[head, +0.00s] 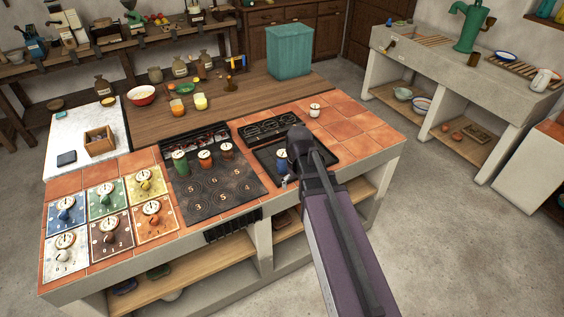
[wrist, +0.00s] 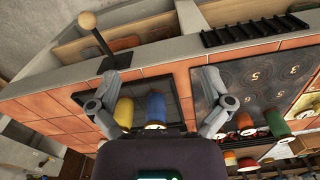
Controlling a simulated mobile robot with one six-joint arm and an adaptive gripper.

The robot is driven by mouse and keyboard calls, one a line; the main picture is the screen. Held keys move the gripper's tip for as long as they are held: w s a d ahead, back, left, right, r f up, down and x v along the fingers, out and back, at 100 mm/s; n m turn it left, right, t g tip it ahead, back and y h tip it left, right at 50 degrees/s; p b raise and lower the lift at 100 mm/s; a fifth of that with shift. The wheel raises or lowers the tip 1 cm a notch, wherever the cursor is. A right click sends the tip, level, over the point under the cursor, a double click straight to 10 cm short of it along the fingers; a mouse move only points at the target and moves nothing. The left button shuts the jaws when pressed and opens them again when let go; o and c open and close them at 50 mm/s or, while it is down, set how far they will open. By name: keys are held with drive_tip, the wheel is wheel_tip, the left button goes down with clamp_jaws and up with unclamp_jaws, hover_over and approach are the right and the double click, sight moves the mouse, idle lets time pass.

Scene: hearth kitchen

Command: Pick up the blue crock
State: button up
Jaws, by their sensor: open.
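The blue crock (head: 282,167) stands on the dark recessed plate (head: 264,157) at the right of the counter, with a pale dial-like top. In the wrist view the blue crock (wrist: 155,110) shows between my two fingers, right beside a yellow crock (wrist: 124,113). My gripper (head: 289,182) is close by the blue crock on its near side in the head view. In the wrist view my gripper (wrist: 160,77) is open, its fingers spread wide with nothing held. The yellow crock is hidden behind my arm in the head view. I cannot tell whether a finger touches either crock.
Green (head: 181,164) and red-orange (head: 206,160) crocks stand on the numbered black hob (head: 215,190) to the left. A small white crock (head: 314,111) stands on the tiles behind. Coloured dial tiles (head: 108,200) fill the counter's left. A teal bin (head: 290,50) stands at the back.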

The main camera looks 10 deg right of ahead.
sight(283, 153)
drive_tip(key=w+r+n+p, duration=0.2)
drive_tip(key=w, duration=0.9)
drive_tip(key=w+r+n+p, duration=0.1)
drive_tip(key=w+r+p, duration=0.1)
drive_tip(key=w, duration=0.9)
drive_tip(key=shift+r+n, duration=0.4)
drive_tip(key=shift+r, duration=0.15)
drive_tip(key=shift+w, duration=0.1)
wheel_tip(283, 153, down, 9)
drive_tip(key=b, duration=0.8)
drive_tip(key=shift+r, duration=0.15)
drive_tip(key=shift+a+f+b, duration=0.1)
drive_tip(key=shift+f+b, duration=2.5)
drive_tip(key=shift+b, duration=0.15)
drive_tip(key=c, duration=1.2)
drive_tip(key=shift+r+p, duration=0.25)
drive_tip(key=shift+p, duration=0.05)
